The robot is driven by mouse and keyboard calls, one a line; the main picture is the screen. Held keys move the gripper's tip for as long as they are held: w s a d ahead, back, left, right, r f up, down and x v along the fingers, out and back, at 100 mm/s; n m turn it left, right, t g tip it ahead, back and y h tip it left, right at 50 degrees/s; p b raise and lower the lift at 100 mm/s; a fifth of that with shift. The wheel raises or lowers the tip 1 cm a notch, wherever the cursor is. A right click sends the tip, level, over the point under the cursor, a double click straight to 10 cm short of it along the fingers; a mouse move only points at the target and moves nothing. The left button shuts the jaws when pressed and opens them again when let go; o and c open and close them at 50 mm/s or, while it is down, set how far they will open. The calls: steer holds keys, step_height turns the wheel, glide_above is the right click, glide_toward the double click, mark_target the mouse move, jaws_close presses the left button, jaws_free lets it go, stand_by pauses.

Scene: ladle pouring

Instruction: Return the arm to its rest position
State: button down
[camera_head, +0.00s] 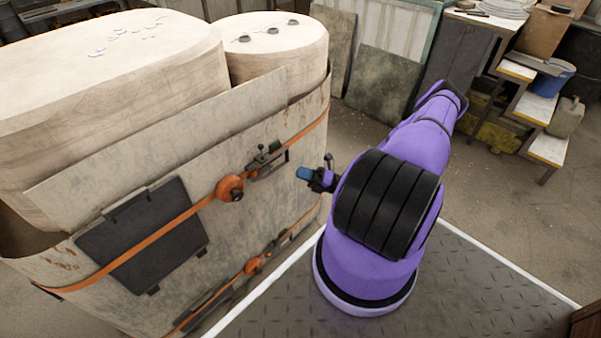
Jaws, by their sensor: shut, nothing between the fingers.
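My purple arm stands at the right of centre, folded, with black bands around its thick middle part. One section of it reaches up and away toward the back right. The rest of the wrist is hidden behind the arm.
The metal-clad block (130,215) fills the left, with orange straps and clamps (230,188) on its side and pale rounded tops. Open floor (500,195) lies between.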

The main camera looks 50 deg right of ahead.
stand_by(0.4)
steer(key=w+a+r+n+g+h, duration=0.1)
steer(key=a+r+n+g+h, duration=0.35)
steer(key=r+n+g, duration=1)
steer(key=a+r+n+g+h, duration=0.2)
steer(key=a+r+n+g, duration=0.55)
steer(key=r, duration=1.25)
steer(key=s+a+r+n+t+h, duration=0.4)
steer(key=s+a+r+n+t, duration=0.1)
steer(key=s+r+n, duration=0.4)
steer(key=s+a+r+n+t+h, duration=0.3)
steer(key=s+a+r+n+t, duration=0.1)
steer(key=s+r+n, duration=0.4)
step_height(320, 180, up, 3)
steer(key=shift+s+a+f+n+t+h, duration=0.1)
steer(key=shift+s+a+n+t+h, duration=0.3)
steer(key=shift+a+n, duration=0.5)
